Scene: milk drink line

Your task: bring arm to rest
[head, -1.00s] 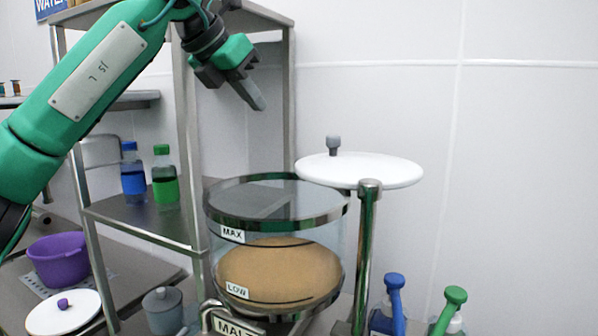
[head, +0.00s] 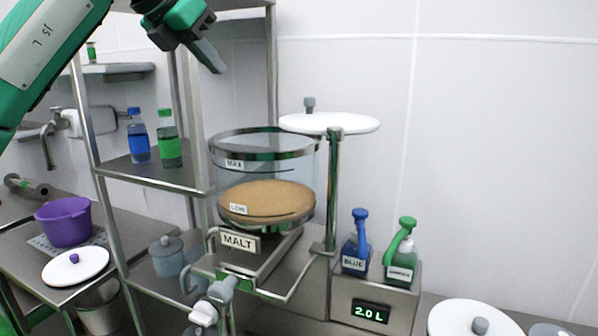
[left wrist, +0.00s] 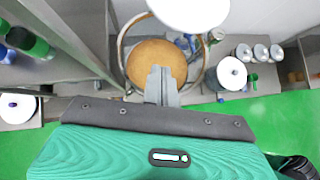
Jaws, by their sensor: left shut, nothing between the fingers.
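My left arm (head: 50,50) comes in from the upper left of the head view. Its left gripper (head: 212,62) is shut and empty, raised above and left of the glass malt container and apart from it. In the left wrist view the shut fingers (left wrist: 160,82) show over the container, with the tan malt (left wrist: 152,60) below them. The malt container (head: 262,180) holds tan powder near its LOW mark, and its white lid (head: 330,123) is swung aside on a post. My right gripper is not in view.
A steel shelf (head: 155,176) with a blue bottle (head: 138,138) and a green bottle (head: 169,142) stands left of the container. A purple pot (head: 64,222) sits on the left counter. Blue (head: 355,245) and green (head: 402,255) pump dispensers stand at right above a "2.0 L" display (head: 370,312).

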